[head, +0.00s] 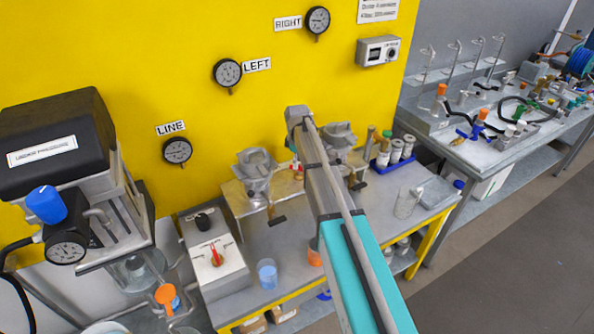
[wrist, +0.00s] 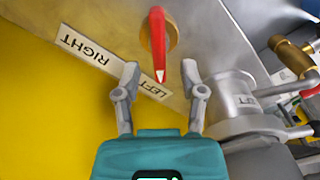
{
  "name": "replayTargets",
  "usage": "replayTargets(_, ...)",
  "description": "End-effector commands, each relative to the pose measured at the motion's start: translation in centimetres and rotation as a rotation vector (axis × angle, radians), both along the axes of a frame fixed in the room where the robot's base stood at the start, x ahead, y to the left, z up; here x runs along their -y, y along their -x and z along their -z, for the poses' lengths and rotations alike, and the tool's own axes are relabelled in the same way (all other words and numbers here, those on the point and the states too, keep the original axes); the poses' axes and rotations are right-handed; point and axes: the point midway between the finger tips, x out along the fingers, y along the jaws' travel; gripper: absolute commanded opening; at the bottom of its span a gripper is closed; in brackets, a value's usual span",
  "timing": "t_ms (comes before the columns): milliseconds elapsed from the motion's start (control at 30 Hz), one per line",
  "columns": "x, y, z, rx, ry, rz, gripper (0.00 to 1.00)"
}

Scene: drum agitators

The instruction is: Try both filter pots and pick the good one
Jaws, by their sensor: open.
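In the head view the left filter pot (head: 256,172) and the right filter pot (head: 338,137) stand on the bench by the yellow wall, with my arm between them. In the wrist view my gripper (wrist: 160,76) is open and empty. Its fingertips are on either side of the tip of a red lever (wrist: 158,45), apart from it. The lever's pale tip lies by the LEFT end of a RIGHT/LEFT label (wrist: 95,55). A grey pot marked LEFT (wrist: 235,98) is right of the fingers. My fingers are hidden in the head view.
Dials marked LINE (head: 177,151), LEFT (head: 227,72) and RIGHT (head: 318,20) hang on the wall; their readings are too small to tell. A blue rack (head: 393,160) is at right.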

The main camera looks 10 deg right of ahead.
Motion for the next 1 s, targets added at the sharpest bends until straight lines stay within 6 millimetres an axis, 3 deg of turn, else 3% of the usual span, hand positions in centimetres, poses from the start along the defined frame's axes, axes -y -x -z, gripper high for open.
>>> replayTargets(300,0.1,0.0,2.0,0.000,0.000,0.001,0.53)
replayTargets(767,0.1,0.0,2.2,0.000,0.000,0.001,0.53)
replayTargets(1000,0.1,0.0,2.2,0.000,0.000,0.002,0.12)
